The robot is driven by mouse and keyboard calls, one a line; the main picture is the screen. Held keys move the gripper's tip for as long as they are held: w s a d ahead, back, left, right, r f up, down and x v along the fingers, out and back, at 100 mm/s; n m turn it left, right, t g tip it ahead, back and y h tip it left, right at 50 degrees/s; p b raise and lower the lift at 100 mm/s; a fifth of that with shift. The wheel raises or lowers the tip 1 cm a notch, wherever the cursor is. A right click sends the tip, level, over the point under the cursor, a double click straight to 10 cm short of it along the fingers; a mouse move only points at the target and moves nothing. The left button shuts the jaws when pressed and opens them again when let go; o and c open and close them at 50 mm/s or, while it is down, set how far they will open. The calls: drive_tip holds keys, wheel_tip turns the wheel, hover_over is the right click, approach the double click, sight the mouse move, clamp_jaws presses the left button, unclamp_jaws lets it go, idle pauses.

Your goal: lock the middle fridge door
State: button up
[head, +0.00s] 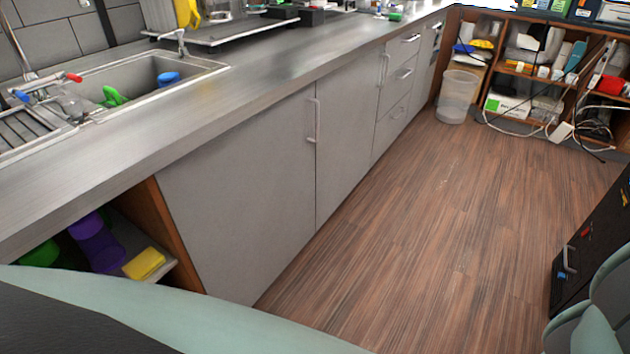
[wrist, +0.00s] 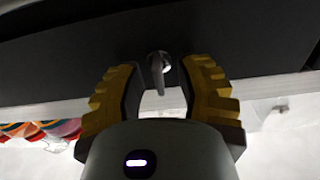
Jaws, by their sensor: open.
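My gripper (wrist: 160,80) is open in the wrist view, its two ridged yellow fingers spread apart. A small shiny metal piece (wrist: 158,62), like a key or a small handle, sits between the fingertips in the picture. I cannot tell whether the fingers touch it. It is on a dark panel (wrist: 60,62) that spans the wrist view; whether this is the middle fridge door is unclear. In the head view a dark cabinet (head: 597,240) with a metal handle stands at the right edge, partly cut off. My gripper does not show in the head view.
A grey counter (head: 260,85) with a sink (head: 140,85) runs along the left. A clear bin (head: 457,97) and cluttered shelves (head: 545,80) stand at the back right. The wooden floor (head: 440,210) between is clear. Colourful items (wrist: 40,130) lie at the wrist view's lower left.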

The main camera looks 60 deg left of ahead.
clamp_jaws()
idle(0.3)
drive_tip(key=shift+m, duration=0.3)
drive_tip(key=shift+s+f+m+b, duration=0.15)
drive_tip(key=shift+m+b, duration=1.2)
drive_tip(key=shift+m, duration=1.5)
drive_tip(key=shift+s+f+m+b, duration=0.15)
drive_tip(key=shift+m+b, duration=1.15)
drive_tip(key=shift+m, duration=1.6)
drive_tip(key=shift+s+f+m+b, duration=0.15)
drive_tip(key=shift+m+b, duration=1.2)
drive_tip(key=shift+m, duration=1.5)
drive_tip(key=shift+w, duration=0.1)
